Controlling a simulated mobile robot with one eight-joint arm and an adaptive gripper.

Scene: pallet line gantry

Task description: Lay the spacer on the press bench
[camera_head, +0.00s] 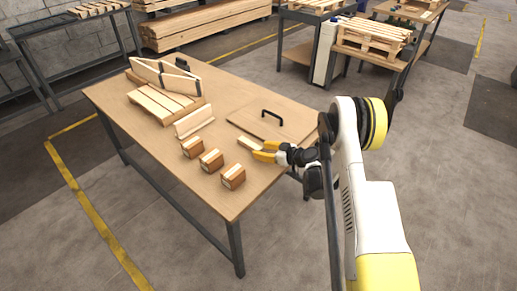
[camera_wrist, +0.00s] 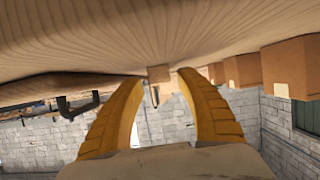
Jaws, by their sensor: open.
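A small pale wooden piece, which looks like the spacer (camera_head: 246,143), lies on the large wooden-topped table (camera_head: 245,190). My gripper (camera_head: 262,150) is open, low over this table, with its yellow fingers pointing left at the piece. In the wrist view, which looks upside down, the piece (camera_wrist: 158,74) shows between the two fingertips, with a gap on each side. I cannot tell whether it is between the tips or just beyond them. I cannot tell which table is the press bench.
Several wooden blocks (camera_head: 211,160) stand near the table's front edge. A board with a black handle (camera_head: 272,114) lies behind my gripper. A partly built pallet (camera_head: 165,100) takes up the table's far left. Another bench with a pallet (camera_head: 372,35) stands at the back right.

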